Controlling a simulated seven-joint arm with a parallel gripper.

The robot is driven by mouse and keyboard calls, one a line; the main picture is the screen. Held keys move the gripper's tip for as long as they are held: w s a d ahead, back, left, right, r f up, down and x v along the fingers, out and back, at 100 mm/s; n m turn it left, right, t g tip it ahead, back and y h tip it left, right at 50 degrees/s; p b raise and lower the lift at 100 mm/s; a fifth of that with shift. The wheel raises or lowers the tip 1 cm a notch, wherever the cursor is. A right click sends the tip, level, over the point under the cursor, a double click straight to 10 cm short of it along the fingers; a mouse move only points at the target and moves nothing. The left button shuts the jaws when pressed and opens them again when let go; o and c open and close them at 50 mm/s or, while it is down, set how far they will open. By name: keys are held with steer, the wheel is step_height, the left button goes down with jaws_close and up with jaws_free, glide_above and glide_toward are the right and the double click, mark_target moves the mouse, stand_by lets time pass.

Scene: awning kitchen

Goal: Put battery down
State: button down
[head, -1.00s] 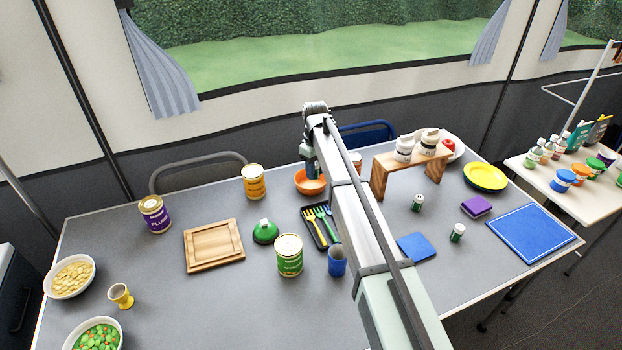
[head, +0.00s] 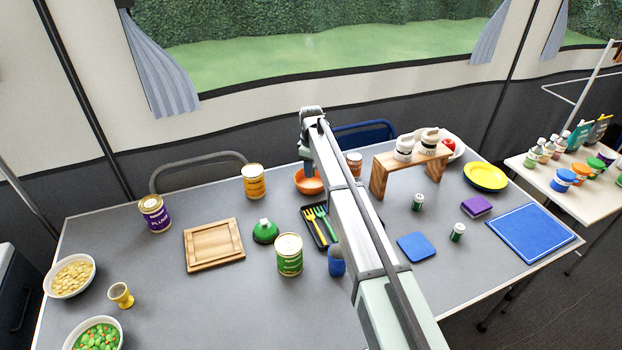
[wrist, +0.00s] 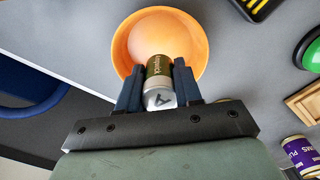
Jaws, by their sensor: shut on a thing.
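In the wrist view my gripper (wrist: 159,88) is shut on a battery (wrist: 159,67), a small cylinder with a dark green and gold label and a silver end. The battery is in front of the orange bowl (wrist: 197,42) and overlaps its middle in the picture; I cannot tell how high above the bowl it is. Two more green and white batteries, one (head: 417,202) farther back and one (head: 457,232) nearer, stand upright on the table at right.
A cutlery tray (head: 310,231), a green can (head: 289,255) and a blue cup (head: 336,264) stand near my arm. A wooden riser (head: 378,178) with jars is to the right. A blue mat (head: 531,232) lies at the right end.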

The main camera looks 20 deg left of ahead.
mark_target(311, 185)
steer(key=shift+f, duration=2.45)
steer(key=shift+f, duration=0.1)
steer(key=c, duration=0.8)
jaws_free()
steer(key=shift+o, duration=0.2)
step_height(311, 185, up, 12)
steer(key=shift+r, duration=0.1)
